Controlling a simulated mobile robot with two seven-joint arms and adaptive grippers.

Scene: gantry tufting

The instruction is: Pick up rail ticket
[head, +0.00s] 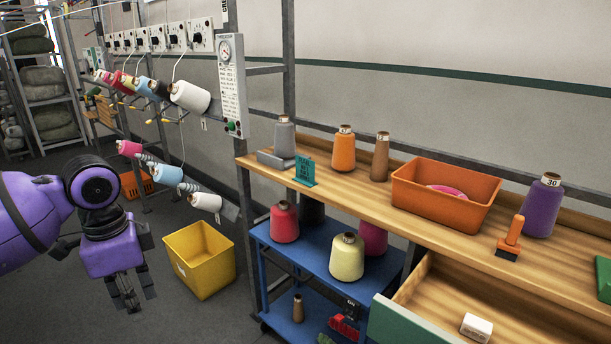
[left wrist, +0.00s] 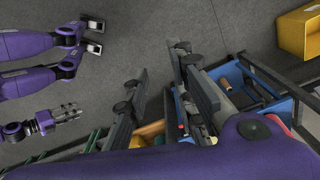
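A small teal card with dark writing (head: 305,171) stands upright at the left front of the wooden bench; its print is too small to read, so I cannot tell for sure that it is the rail ticket. My left gripper (head: 130,291) hangs over the floor at the lower left of the head view, well left of the card and apart from it. In the left wrist view its two fingers (left wrist: 160,103) are spread with nothing between them. My right gripper (left wrist: 68,115) seems to show small at the left of that view; its finger opening is unclear.
The wooden bench (head: 345,197) carries cones, an orange bin (head: 442,205) and an orange-handled brush (head: 510,238). Below are an open drawer (head: 415,322) and a blue cart (head: 315,262). A yellow bin (head: 200,262) stands on the floor right of my left gripper. A creel holds yarn cones (head: 190,97).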

